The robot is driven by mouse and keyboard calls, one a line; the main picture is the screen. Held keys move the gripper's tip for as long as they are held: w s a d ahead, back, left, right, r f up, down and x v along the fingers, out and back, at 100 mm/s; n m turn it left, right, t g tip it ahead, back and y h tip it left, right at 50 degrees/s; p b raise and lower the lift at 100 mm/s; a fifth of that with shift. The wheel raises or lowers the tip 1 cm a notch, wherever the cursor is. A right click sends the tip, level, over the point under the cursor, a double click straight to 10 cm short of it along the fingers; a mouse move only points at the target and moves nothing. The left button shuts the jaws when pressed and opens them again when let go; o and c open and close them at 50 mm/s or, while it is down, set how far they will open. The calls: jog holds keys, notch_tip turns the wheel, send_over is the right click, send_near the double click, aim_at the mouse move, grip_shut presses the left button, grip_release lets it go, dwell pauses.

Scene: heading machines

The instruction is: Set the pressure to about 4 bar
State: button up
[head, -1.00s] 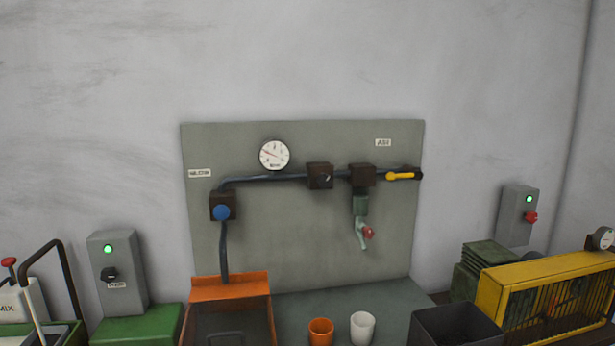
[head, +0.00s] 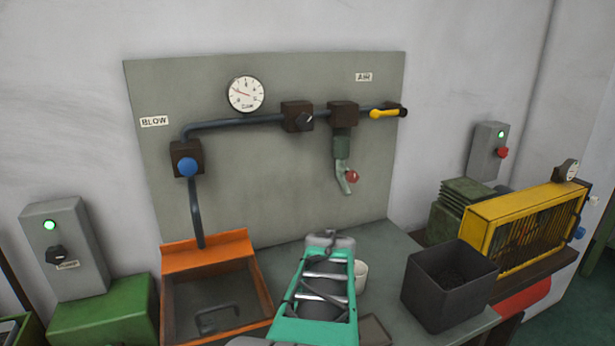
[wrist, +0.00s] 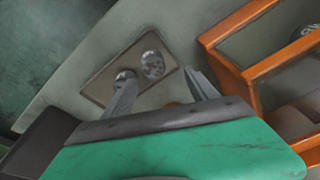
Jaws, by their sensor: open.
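A round white pressure gauge (head: 246,93) is mounted on the grey back panel (head: 270,190). Its needle seems to slant to the upper left; the numbers are too small to read. A dark block with a black knob (head: 306,121) sits on the pipe right of the gauge. A yellow lever (head: 385,113) lies along the pipe's right end, near the AIR label. My gripper (wrist: 157,72) is open and empty in the wrist view, pointing down over the bench, apart from the panel fittings. In the head view my green arm rises at the bottom middle and its fingers cannot be made out.
A blue button (head: 187,167) and a red-knobbed nozzle (head: 352,177) are on the panel. An orange bin (head: 207,244), a white cup (head: 361,272) partly behind my arm, a dark box (head: 450,284) and a yellow cage (head: 525,223) stand below. Space before the panel's upper part is clear.

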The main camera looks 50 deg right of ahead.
jog(key=d+r+m+t+h, duration=0.1)
jog(key=d+r+h, duration=0.1)
jog(key=d, duration=0.8)
jog(key=n+t+h, duration=0.6)
jog(key=n+t, duration=0.2)
jog(key=t, duration=0.5)
send_near(306, 121)
jog(key=p+x, duration=0.2)
jog(key=x, duration=0.6)
jog(key=shift+w+d+r, duration=0.1)
jog(key=shift+w+d, duration=0.1)
jog(key=shift+w, duration=0.05)
jog(key=shift+c, duration=0.2)
jog(key=c, duration=1.3)
